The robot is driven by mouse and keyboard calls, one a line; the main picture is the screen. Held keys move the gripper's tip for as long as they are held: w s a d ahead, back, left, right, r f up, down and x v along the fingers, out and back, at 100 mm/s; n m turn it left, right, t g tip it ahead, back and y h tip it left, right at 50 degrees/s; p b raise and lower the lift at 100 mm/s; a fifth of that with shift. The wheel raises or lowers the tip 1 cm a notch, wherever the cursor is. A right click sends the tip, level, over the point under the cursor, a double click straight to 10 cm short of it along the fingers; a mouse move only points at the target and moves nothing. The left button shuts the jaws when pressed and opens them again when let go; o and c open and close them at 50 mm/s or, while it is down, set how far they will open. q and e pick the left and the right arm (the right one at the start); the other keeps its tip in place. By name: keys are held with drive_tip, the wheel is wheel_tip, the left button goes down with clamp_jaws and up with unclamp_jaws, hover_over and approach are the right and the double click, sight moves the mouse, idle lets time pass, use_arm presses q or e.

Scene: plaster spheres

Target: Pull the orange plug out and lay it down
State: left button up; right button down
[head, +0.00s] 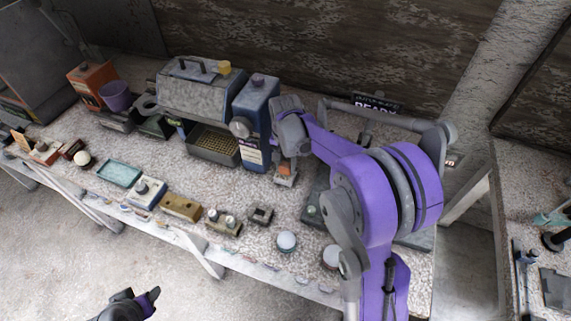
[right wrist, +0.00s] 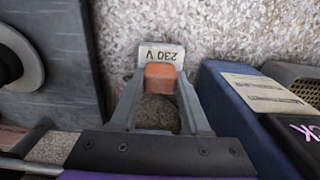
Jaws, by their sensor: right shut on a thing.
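The small orange plug (head: 285,170) is at the right of the blue machine in the head view. In the right wrist view the orange plug (right wrist: 160,76) sits between the fingertips of my right gripper (right wrist: 162,82), which is shut on it. A pale plate marked "230 V" (right wrist: 162,53) is right beyond the plug. I cannot tell whether the plug is still seated there. In the head view my right gripper (head: 286,166) is partly hidden by its arm. A dark and purple part of my left arm (head: 130,303) shows at the bottom; its jaws are unclear.
The blue machine (head: 255,118) stands close beside the plug, with a grey machine (head: 197,92) left of it. A green-grey base (head: 312,211) is at the right. Round knobs (head: 287,241) and small boxes (head: 180,206) line the front. Bare speckled tabletop (head: 262,190) lies between.

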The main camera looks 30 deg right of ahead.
sight(285, 164)
use_arm(q)
drive_tip(key=shift+r, duration=0.1)
use_arm(e)
drive_tip(key=shift+r, duration=0.15)
drive_tip(key=shift+r+p, duration=1)
drive_tip(key=shift+r, duration=1.4)
use_arm(q)
drive_tip(key=r, duration=0.1)
drive_tip(key=w+r, duration=0.1)
drive_tip(key=shift+w+r, duration=0.25)
drive_tip(key=shift+r, duration=0.15)
